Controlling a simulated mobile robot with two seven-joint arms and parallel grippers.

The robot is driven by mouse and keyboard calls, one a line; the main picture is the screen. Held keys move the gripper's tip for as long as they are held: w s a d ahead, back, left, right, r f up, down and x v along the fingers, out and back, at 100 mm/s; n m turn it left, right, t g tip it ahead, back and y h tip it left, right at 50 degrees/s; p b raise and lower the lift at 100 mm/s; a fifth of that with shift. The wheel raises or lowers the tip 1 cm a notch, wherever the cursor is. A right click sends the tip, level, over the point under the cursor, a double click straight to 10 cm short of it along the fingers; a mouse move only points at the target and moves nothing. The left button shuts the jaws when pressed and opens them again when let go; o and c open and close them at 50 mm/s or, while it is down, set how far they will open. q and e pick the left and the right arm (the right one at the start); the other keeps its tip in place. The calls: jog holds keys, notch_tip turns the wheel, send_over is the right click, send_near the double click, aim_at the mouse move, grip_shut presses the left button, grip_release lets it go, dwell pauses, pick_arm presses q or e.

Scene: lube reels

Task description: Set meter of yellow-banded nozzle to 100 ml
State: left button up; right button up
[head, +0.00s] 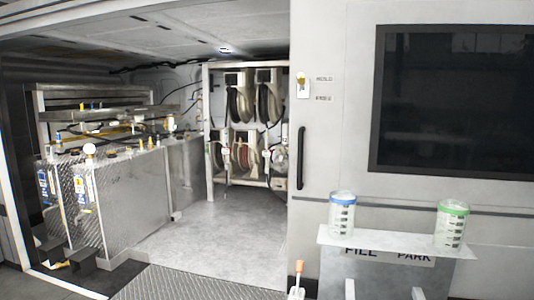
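No nozzle with a yellow band can be made out for sure in the head view. Hose reels (243,151) hang in a light rack (207,120) at the back of the open compartment. Small pale fittings (226,153) hang by the reels, too small to tell their bands or any meter reading. Neither of my grippers shows in this view.
A shelf (326,237) marked FILL and PARK carries a blue-lidded jar (341,214) and a green-lidded jar (452,226). Metal tanks (130,195) line the compartment's left side. The floor (225,225) between is clear. An orange-tipped white part (297,280) stands at the bottom.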

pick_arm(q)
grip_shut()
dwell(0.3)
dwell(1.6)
